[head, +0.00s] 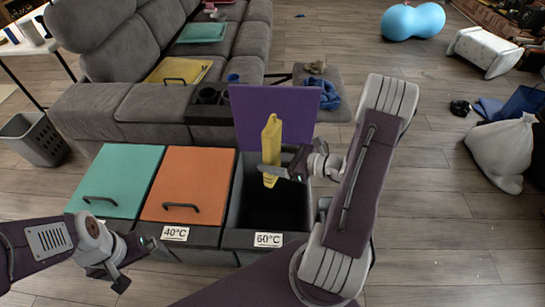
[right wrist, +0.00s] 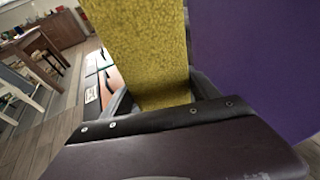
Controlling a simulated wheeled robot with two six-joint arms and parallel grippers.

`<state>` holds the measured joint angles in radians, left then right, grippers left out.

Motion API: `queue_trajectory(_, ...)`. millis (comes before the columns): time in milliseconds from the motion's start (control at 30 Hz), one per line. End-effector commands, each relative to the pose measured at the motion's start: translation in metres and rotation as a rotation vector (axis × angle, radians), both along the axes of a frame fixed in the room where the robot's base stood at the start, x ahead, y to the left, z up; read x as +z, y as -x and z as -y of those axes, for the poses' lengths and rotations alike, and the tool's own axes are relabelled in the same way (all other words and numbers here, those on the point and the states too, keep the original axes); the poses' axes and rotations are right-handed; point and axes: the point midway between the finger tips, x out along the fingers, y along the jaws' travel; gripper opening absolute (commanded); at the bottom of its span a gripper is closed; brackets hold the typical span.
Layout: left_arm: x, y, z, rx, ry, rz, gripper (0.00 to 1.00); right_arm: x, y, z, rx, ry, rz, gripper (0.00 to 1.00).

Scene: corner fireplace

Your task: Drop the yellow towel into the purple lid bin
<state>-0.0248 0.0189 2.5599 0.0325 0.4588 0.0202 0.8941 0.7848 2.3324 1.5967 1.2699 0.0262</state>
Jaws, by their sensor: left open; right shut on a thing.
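The yellow towel (head: 271,138) hangs from my right gripper (head: 283,172) in the head view, above the open bin with the purple lid. My right gripper is shut on it. The towel also fills the middle of the right wrist view (right wrist: 145,45). The purple lid (head: 300,118) stands raised at the back of the dark bin (head: 266,215), which bears a 60°C label; the lid also shows in the right wrist view (right wrist: 250,60). The part of the bin's inside that I see looks dark and empty. My left gripper (head: 118,268) is open and empty at the lower left.
A bin with an orange lid (head: 190,180) and one with a teal lid (head: 122,172) stand shut to the left. A grey sofa (head: 150,100) is behind them. A grey basket (head: 34,140) stands at the far left. The floor at the right is partly clear.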

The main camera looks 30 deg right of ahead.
Motion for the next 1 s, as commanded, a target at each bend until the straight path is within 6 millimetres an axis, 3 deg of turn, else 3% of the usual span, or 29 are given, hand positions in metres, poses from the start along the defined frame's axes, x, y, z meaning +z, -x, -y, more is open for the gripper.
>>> queue_trajectory(33, -0.017, 0.0, 0.0, 0.0, 0.0, 0.0, 1.0, -0.017, 0.0, 0.0, 0.0, -0.001, 0.001, 0.21)
queue_trajectory(100, -0.028, 0.0, 0.0, 0.0, 0.0, 0.0, 1.0, -0.03, 0.0, 0.0, 0.0, -0.001, 0.001, 0.21)
queue_trajectory(433, -0.073, 0.0, 0.0, 0.0, 0.0, 0.0, 1.0, -0.084, 0.0, 0.0, 0.0, -0.001, 0.0, 0.21)
queue_trajectory(600, -0.082, 0.0, 0.0, 0.0, 0.0, 0.0, 1.0, -0.096, 0.0, 0.0, 0.0, -0.001, 0.001, 0.21)
queue_trajectory(833, -0.08, 0.0, 0.0, 0.0, 0.0, 0.0, 1.0, -0.095, 0.0, 0.0, 0.0, -0.001, 0.001, 0.21)
queue_trajectory(867, -0.08, 0.0, 0.0, 0.0, 0.0, 0.0, 1.0, -0.095, 0.0, 0.0, 0.0, -0.001, 0.001, 0.72)
queue_trajectory(933, -0.08, 0.0, 0.0, 0.0, 0.0, 0.0, 1.0, -0.095, 0.0, 0.0, 0.0, -0.001, 0.001, 0.92)
queue_trajectory(1000, -0.08, 0.0, 0.0, 0.0, 0.0, 0.0, 1.0, -0.095, 0.0, 0.0, 0.0, 0.0, 0.0, 0.95)
